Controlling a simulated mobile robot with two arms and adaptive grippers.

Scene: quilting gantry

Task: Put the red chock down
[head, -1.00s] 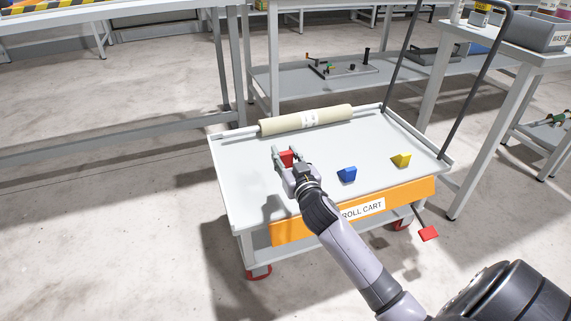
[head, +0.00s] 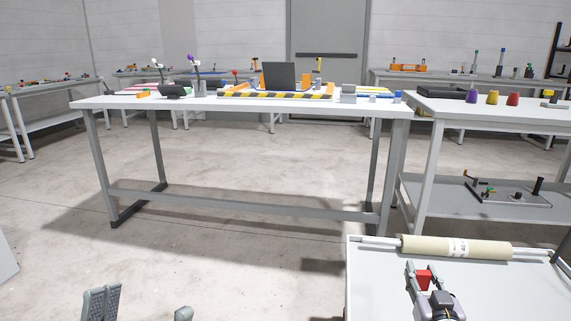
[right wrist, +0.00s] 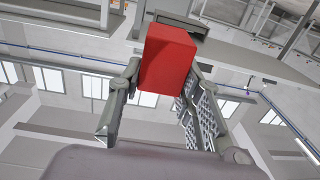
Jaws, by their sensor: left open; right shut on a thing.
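The red chock (head: 424,276) is a small red block over the pale deck of the roll cart (head: 372,290), at the lower right of the head view. My right gripper (head: 425,270) is shut on it. In the right wrist view the red chock (right wrist: 167,58) sits between the two fingers of my right gripper (right wrist: 160,85). I cannot tell whether the chock touches the deck. My left gripper (head: 142,305) is open and empty at the bottom left of the head view, away from the cart, with only its fingers showing.
A cream fabric roll (head: 455,247) on a bar lies along the cart's back edge. Behind is a long white table (head: 240,103) with several items. A side table (head: 440,103) stands at the right, with a purple, a yellow and a red item. The floor left of the cart is clear.

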